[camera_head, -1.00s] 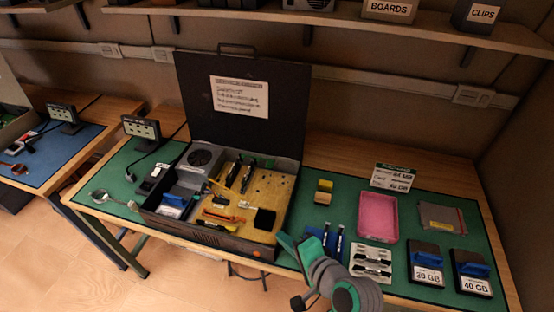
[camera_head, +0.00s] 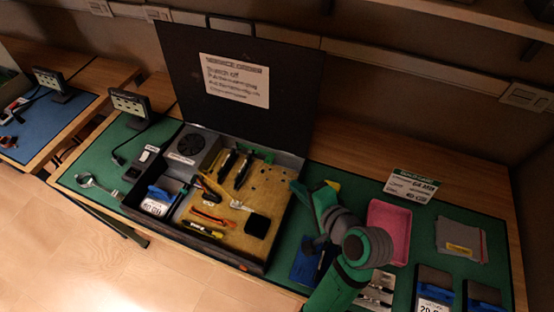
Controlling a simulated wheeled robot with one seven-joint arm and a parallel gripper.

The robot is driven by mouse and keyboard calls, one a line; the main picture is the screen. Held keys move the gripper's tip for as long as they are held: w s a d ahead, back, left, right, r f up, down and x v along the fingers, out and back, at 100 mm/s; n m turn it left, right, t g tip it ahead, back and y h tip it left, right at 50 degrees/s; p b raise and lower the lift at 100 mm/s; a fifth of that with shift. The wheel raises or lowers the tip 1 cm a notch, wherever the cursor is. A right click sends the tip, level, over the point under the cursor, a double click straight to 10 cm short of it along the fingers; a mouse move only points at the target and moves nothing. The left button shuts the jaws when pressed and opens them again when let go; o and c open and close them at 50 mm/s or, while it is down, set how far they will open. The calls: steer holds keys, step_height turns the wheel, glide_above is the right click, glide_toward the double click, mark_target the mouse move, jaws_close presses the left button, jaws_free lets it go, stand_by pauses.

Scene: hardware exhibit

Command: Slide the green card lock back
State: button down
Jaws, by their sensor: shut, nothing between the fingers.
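The open black case (camera_head: 232,262) stands on the green mat with its lid raised at the back. Inside, on the tan board (camera_head: 218,207), two dark slim cards (camera_head: 242,171) stand near the back. A small green piece (camera_head: 268,157), which looks like the card lock, sits just behind them near the back wall. Its exact position along its travel is too small to tell. My gripper (camera_head: 307,194) is shut and empty, to the right of the case's right wall, apart from the green piece.
A blue-handled drive (camera_head: 158,203), a fan unit (camera_head: 190,147) and wires lie in the case. A pink tray (camera_head: 389,231), a grey bag (camera_head: 461,240) and drives (camera_head: 434,288) lie to the right. The raised lid (camera_head: 237,80) stands behind the case.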

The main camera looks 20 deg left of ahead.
glide_toward(269, 160)
steer(key=f, duration=0.2)
steer(key=a+f, duration=0.1)
steer(key=shift+w+f, duration=0.2)
steer(key=shift+w, duration=0.2)
steer(key=shift+w+a+r, duration=0.1)
steer(key=shift+w+a, duration=0.7)
steer(key=shift+a, duration=0.15)
steer(key=shift+w+a, duration=0.5)
steer(key=shift+a, duration=0.05)
steer(key=shift+d, duration=0.1)
